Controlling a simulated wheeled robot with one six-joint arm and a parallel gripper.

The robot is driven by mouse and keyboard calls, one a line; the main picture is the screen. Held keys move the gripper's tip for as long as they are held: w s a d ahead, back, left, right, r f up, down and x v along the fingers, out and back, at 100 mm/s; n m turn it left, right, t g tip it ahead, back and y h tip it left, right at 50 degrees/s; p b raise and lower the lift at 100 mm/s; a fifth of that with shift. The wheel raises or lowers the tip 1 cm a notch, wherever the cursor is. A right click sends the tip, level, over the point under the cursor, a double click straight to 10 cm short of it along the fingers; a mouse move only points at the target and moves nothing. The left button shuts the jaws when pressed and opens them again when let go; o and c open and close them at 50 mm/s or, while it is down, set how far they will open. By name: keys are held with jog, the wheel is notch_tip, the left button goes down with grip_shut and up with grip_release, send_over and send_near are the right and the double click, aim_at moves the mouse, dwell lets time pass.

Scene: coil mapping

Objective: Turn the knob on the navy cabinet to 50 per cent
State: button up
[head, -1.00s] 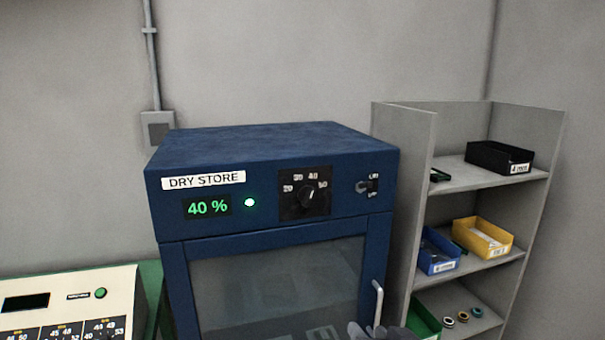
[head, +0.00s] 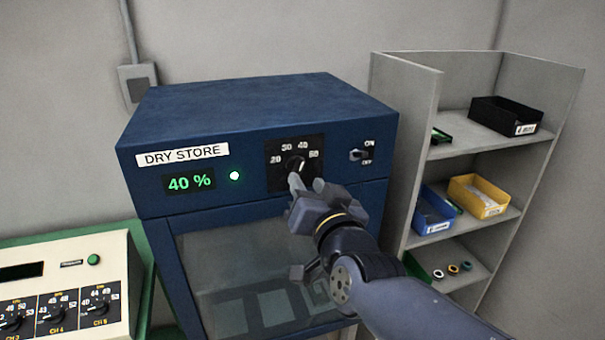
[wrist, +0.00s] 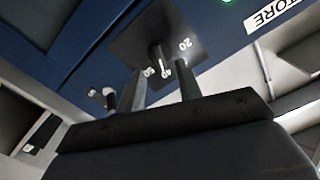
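The navy cabinet (head: 230,205), labelled DRY STORE, has a green display (head: 189,183) reading 40 %. Its black knob (head: 297,165) sits on a dark dial plate with white numbers; its pointer is tilted up and right, near the 40 mark. My gripper (head: 296,184) is at the dial, just below the knob, and partly covers the plate's lower part. In the wrist view the knob (wrist: 156,54) shows just beyond and between the two spread fingertips of my open gripper (wrist: 160,74). I cannot tell if a finger touches it.
An on/off toggle switch (head: 357,155) is right of the dial. A grey shelf unit (head: 407,92) with bins stands at the right. A cream panel with several dials (head: 92,245) is at the lower left. The cabinet's glass door is below my gripper.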

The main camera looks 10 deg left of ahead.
aim_at(300, 171)
jog(key=shift+p+x, duration=0.35)
jog(key=shift+x, duration=1.65)
grip_shut()
